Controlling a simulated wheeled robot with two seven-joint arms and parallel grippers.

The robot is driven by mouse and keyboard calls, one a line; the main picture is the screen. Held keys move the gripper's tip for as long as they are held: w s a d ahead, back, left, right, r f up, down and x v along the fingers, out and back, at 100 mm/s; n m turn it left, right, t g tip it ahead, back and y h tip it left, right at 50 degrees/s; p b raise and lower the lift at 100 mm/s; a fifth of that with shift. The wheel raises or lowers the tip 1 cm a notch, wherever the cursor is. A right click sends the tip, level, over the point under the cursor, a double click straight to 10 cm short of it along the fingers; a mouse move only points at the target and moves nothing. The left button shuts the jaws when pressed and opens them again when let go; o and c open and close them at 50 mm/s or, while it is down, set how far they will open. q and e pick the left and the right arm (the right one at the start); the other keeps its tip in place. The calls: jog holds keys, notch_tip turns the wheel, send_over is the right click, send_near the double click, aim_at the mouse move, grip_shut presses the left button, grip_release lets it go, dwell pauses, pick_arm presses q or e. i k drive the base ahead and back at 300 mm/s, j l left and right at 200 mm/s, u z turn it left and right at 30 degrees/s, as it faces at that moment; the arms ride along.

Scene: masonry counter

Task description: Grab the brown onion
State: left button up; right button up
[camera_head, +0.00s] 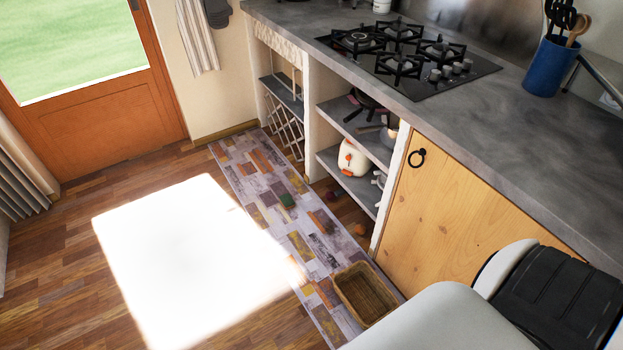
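A small round orange-brown thing (360,229) lies on the wooden floor at the mat's right edge, near the foot of the shelves; it may be the brown onion, but it is too small to be sure. A darker reddish-brown round thing (331,196) lies farther back near the lower shelf, and I cannot tell what it is. Neither of my grippers is in view. A white and black part of my own body fills the lower right corner.
A wicker basket (346,300) stands on the patterned mat (235,152). A small green thing (287,200) lies on the mat. Open shelves hold a white and orange appliance (351,158) and pans. The counter (480,115) bears a hob (405,55) and blue utensil pot (548,68).

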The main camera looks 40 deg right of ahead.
aim_at(360, 230)
jog(key=i+j, duration=0.1)
jog(key=i, duration=0.45)
jog(key=i+j, duration=0.15)
jog(key=i, duration=0.35)
